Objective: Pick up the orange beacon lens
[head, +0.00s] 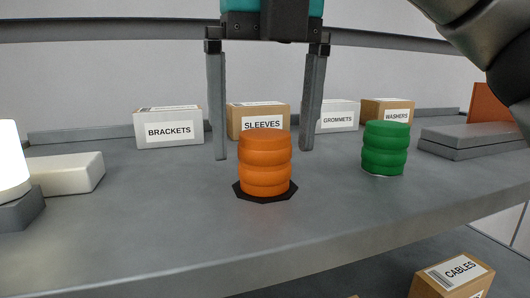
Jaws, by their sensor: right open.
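The orange beacon lens (265,163) stands upright on a dark, flat, many-sided base on the grey shelf surface, near the middle of the head view. It is ribbed and rounded. My right gripper (264,155) points down from the top of the view, with its two fingers spread wide and nothing held between them. In the picture the fingertips lie to the left and right of the lens's upper part; the lens appears nearer the camera than the fingers, and I see no contact. My left gripper is not in view.
A green ribbed lens (385,148) stands to the right. Behind are boxes labelled BRACKETS (168,128), SLEEVES (258,117), GROMMETS (338,116) and WASHERS (388,109). A white lamp (12,160) and pale block (66,174) are at left. A CABLES box (452,277) sits below the shelf edge.

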